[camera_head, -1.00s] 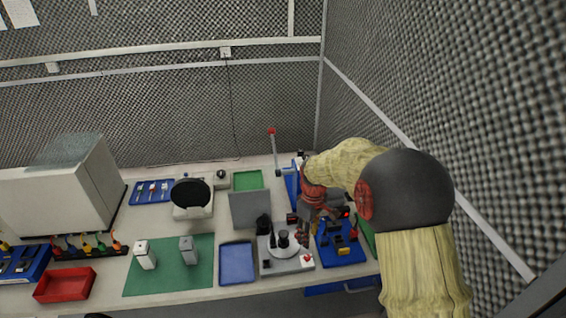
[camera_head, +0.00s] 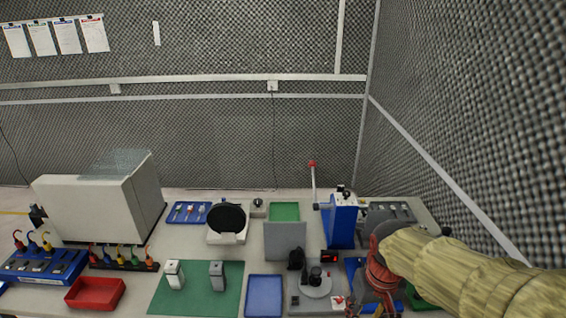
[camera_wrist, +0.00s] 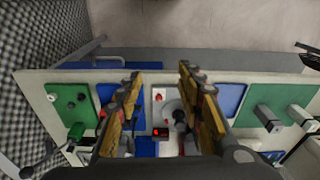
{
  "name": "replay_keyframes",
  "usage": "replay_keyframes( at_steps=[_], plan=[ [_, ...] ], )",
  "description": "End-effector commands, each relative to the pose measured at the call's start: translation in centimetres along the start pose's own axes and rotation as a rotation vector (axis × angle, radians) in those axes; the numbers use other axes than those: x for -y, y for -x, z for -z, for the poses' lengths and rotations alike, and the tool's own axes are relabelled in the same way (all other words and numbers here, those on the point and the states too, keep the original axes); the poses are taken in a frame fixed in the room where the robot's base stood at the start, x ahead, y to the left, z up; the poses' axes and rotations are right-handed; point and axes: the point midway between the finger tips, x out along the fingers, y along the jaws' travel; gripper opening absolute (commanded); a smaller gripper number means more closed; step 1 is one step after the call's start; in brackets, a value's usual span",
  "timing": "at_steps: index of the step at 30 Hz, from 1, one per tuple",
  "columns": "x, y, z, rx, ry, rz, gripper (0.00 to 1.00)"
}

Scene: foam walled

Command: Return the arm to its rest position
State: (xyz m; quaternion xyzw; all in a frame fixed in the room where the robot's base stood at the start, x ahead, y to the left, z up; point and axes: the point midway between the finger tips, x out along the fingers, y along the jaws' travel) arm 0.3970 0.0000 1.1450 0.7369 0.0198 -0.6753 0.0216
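My gripper (camera_head: 372,306) is at the lower right of the head view, at the end of my arm, over the right part of the bench. In the wrist view its two fingers (camera_wrist: 160,88) stand well apart with nothing between them. Below the gap the wrist view shows the bench, with a white plate carrying a round turntable (camera_wrist: 172,108) and a small black box with a red display (camera_wrist: 161,133). In the head view the fingertips are small and partly cut off by the bottom edge.
A blue lever press (camera_head: 342,222) stands behind my arm, near the foam wall (camera_head: 470,120) on the right. An upright grey panel (camera_head: 285,241), a green mat (camera_head: 197,290) with two small blocks, a blue tray (camera_head: 264,297) and a red bin (camera_head: 95,293) lie to the left.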

Motion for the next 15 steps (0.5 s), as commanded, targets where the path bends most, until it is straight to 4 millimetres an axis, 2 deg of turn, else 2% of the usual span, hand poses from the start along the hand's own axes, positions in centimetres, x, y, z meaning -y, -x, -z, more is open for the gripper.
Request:
replay_keyframes(
  at_steps=[3, 9, 15],
  plan=[
    [0.2, 1.9, -3.3, -0.078, -0.041, -0.003, 0.37],
    [0.5, 4.3, -7.7, -0.219, -0.061, -0.006, 0.37],
    [0.6, 6.6, -9.5, -0.353, -0.059, -0.010, 0.37]
  ],
)
